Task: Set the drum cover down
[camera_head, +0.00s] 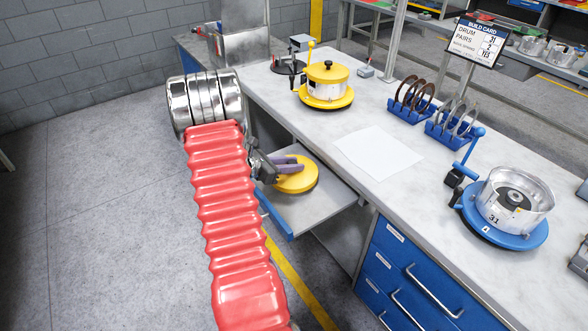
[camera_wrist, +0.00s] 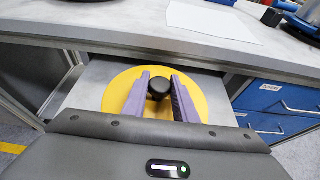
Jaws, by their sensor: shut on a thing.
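The drum cover is a round yellow disc with a black knob. In the head view the cover (camera_head: 300,184) is over the pulled-out grey tray (camera_head: 308,209) under the bench top. My gripper (camera_head: 287,165) comes in from the left above it. In the wrist view the purple fingers (camera_wrist: 159,95) are shut on the black knob (camera_wrist: 160,84) of the cover (camera_wrist: 122,92). The cover looks level and close to the tray (camera_wrist: 85,88). I cannot tell whether it touches the tray, as my gripper hides its near edge.
The bench edge overhangs the back of the tray. On the bench stand a yellow drum fixture (camera_head: 326,88), a white sheet (camera_head: 378,151), blue racks (camera_head: 411,108) of rings, and a blue fixture (camera_head: 487,222) holding a silver drum (camera_head: 515,197). Blue drawers (camera_head: 405,278) are at right.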

